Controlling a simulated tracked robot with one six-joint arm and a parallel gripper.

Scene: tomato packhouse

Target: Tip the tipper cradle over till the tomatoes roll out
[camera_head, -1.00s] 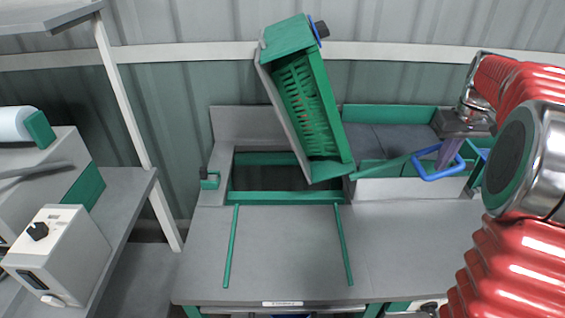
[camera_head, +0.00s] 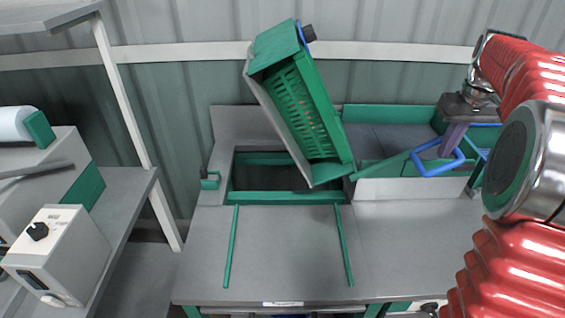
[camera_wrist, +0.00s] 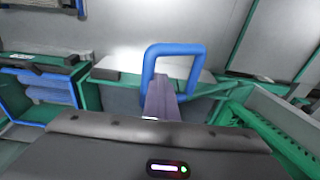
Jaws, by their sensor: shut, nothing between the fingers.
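The tipper cradle (camera_head: 300,110) is a green slotted crate, tilted steeply up to the left above the dark opening in the bench. A green lever (camera_head: 384,166) runs right from its lower end to a blue loop handle (camera_head: 437,158). My gripper (camera_head: 450,147) has its purple-grey fingers together at the handle. In the wrist view the shut fingers (camera_wrist: 160,95) overlap the blue loop (camera_wrist: 148,62); whether they press on it I cannot tell. I cannot make out any tomatoes; the cradle's inside is mostly hidden.
A green-edged grey bin (camera_head: 390,139) stands behind the lever. The bench top (camera_head: 285,260) in front is clear, with two green strips on it. A white box with a black knob (camera_head: 60,250) stands on the left table. A corrugated wall is behind.

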